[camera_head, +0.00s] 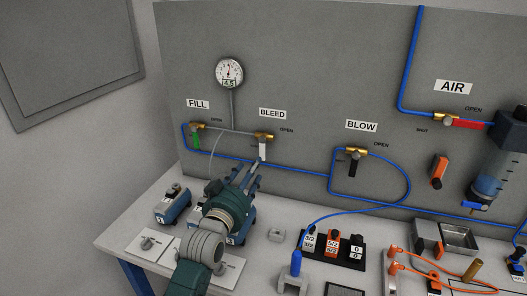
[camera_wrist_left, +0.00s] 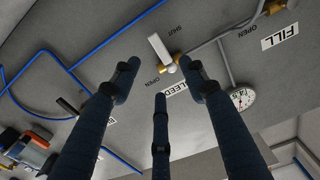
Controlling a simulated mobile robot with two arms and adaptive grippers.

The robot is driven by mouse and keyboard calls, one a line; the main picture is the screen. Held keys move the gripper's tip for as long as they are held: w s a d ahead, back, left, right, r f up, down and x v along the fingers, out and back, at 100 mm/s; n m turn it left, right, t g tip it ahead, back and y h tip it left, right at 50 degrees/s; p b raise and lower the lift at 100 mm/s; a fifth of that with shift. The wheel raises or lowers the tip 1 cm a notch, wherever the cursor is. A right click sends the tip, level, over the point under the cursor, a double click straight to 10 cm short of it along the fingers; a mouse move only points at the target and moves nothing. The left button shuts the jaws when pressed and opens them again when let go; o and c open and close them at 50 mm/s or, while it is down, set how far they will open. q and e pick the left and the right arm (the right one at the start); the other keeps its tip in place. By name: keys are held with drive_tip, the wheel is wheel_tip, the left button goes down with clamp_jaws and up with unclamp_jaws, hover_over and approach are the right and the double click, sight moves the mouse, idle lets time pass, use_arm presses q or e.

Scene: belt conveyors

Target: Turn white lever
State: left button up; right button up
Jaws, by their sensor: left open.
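The white lever (camera_head: 263,151) hangs down from the brass BLEED valve (camera_head: 264,136) on the grey panel. It also shows in the left wrist view (camera_wrist_left: 159,48), where the picture is upside down and the lever lies beyond my fingertips. My left gripper (camera_head: 257,170) is open and empty, its fingers pointing at the panel just below the lever in the head view. In the left wrist view the three fingers (camera_wrist_left: 160,80) are spread apart, and I see no finger around the lever. Whether a fingertip touches it I cannot tell. My right gripper is not in view.
The green FILL lever (camera_head: 196,142) is to the left and the black BLOW lever (camera_head: 354,165) to the right. A gauge (camera_head: 229,72) is above. Blue hose (camera_head: 290,167) runs along the panel. Small blue devices (camera_head: 173,205) and switch blocks stand on the table (camera_head: 130,219).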

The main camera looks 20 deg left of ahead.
sight(263, 152)
use_arm(q)
drive_tip(key=w, duration=0.4)
drive_tip(key=w+p, duration=0.1)
drive_tip(key=w, duration=0.2)
drive_tip(key=shift+w+d, duration=0.2)
drive_tip(key=shift+w, duration=0.15)
drive_tip(key=shift+w+p, duration=0.35)
drive_tip(key=shift+w, duration=0.55)
drive_tip(key=shift+c, duration=1.2)
drive_tip(key=c, duration=0.8)
clamp_jaws()
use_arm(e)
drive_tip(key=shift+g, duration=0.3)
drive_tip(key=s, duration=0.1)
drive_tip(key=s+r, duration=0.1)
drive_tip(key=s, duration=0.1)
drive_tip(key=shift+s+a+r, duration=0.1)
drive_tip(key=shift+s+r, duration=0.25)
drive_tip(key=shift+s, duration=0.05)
